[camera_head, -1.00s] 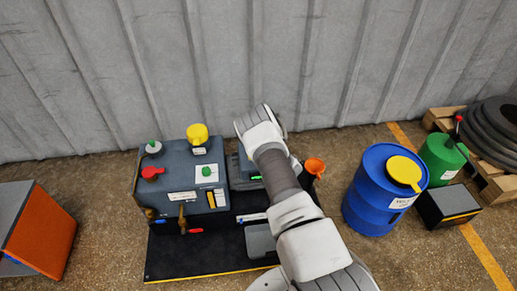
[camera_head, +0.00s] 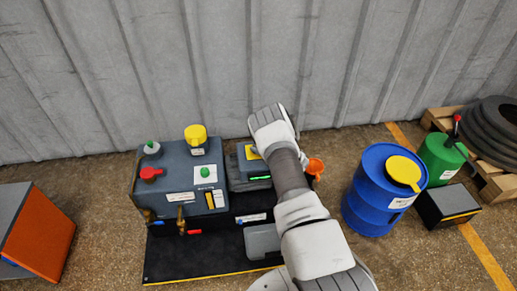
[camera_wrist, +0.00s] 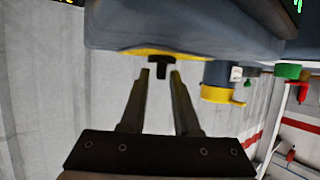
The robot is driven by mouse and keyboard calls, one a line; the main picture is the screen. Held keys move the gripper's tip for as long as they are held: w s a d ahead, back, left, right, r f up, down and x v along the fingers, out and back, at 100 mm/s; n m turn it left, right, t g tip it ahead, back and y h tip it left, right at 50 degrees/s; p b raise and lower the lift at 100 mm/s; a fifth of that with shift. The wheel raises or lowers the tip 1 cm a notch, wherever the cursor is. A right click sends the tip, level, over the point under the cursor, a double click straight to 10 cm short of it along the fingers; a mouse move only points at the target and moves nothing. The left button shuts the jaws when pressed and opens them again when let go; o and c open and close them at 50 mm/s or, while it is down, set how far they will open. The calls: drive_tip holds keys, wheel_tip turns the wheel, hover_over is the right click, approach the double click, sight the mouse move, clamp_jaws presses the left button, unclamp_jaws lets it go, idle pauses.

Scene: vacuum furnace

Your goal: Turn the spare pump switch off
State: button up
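A small black T-shaped switch knob (camera_wrist: 158,66) on a yellow plate (camera_wrist: 140,51) shows in the wrist view, on a grey-blue housing (camera_wrist: 190,25). I see no label naming it as the spare pump switch. My gripper (camera_wrist: 160,74) is open, with its two fingers apart and the tips close to the knob, roughly on either side of it. I cannot tell if they touch it. In the head view a yellow plate (camera_head: 252,152) shows on the smaller grey unit (camera_head: 240,182) beside my arm. The gripper fingers and the knob are hidden there.
The larger grey pump unit (camera_head: 178,180) stands to the left, with a yellow cap (camera_head: 195,134), a red knob (camera_head: 151,173) and a green button (camera_head: 205,172). An orange funnel-like part (camera_head: 315,167) and a blue drum (camera_head: 375,190) stand right of the arm. A corrugated wall (camera_head: 220,60) is behind.

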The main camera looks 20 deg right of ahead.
drive_tip(key=shift+o, duration=0.7)
drive_tip(key=p+v, duration=0.5)
drive_tip(key=v, duration=1.2)
drive_tip(key=shift+s, duration=0.15)
drive_tip(key=shift+d+r, duration=0.1)
